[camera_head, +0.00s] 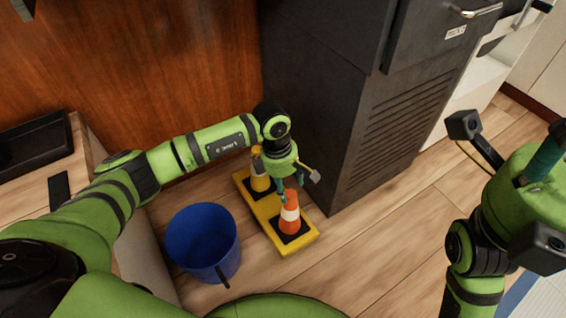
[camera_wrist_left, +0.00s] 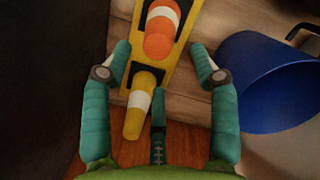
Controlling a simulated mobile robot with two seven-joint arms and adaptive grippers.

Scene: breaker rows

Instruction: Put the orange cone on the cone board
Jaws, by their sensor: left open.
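The orange cone (camera_head: 290,222), with a white band and black base, stands upright on the near end of the yellow cone board (camera_head: 262,207). A yellow cone (camera_head: 260,183) stands at the board's far end, partly hidden by my left arm. My left gripper (camera_head: 290,187) is open and empty, just above and behind the orange cone's tip. In the left wrist view the orange cone (camera_wrist_left: 158,40) is ahead of the spread fingers, and the yellow cone (camera_wrist_left: 138,110) lies between them in the picture. Part of my right gripper (camera_head: 545,158) shows at the right edge; its fingers are mostly cut off.
A blue bucket (camera_head: 203,243) stands on the floor left of the board; it also shows in the left wrist view (camera_wrist_left: 275,85). A dark vented cabinet (camera_head: 345,110) is close on the board's right. A wooden table with a black tray (camera_head: 35,143) is at left.

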